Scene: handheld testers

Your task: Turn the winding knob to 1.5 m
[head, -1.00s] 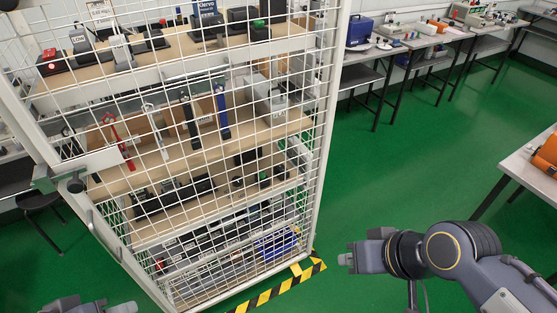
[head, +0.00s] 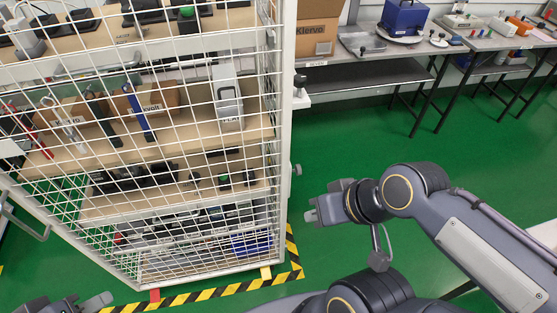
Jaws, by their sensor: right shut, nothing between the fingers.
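I cannot make out a winding knob or a 1.5 m mark in the head view. Handheld devices stand behind the mesh of a tall cage (head: 284,150), among them a grey-white one (head: 228,98) with a label on the middle shelf. My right gripper (head: 311,216) is shut and empty, over the green floor to the right of the cage. My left gripper (head: 98,301) is partly cut off at the bottom left edge, below the cage front. Its finger opening is not clear.
Yellow-black tape (head: 240,286) marks the floor at the cage foot. Benches along the back wall hold a cardboard box (head: 316,28), a blue case (head: 405,18) and several instruments. The green floor (head: 350,140) between cage and benches is clear.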

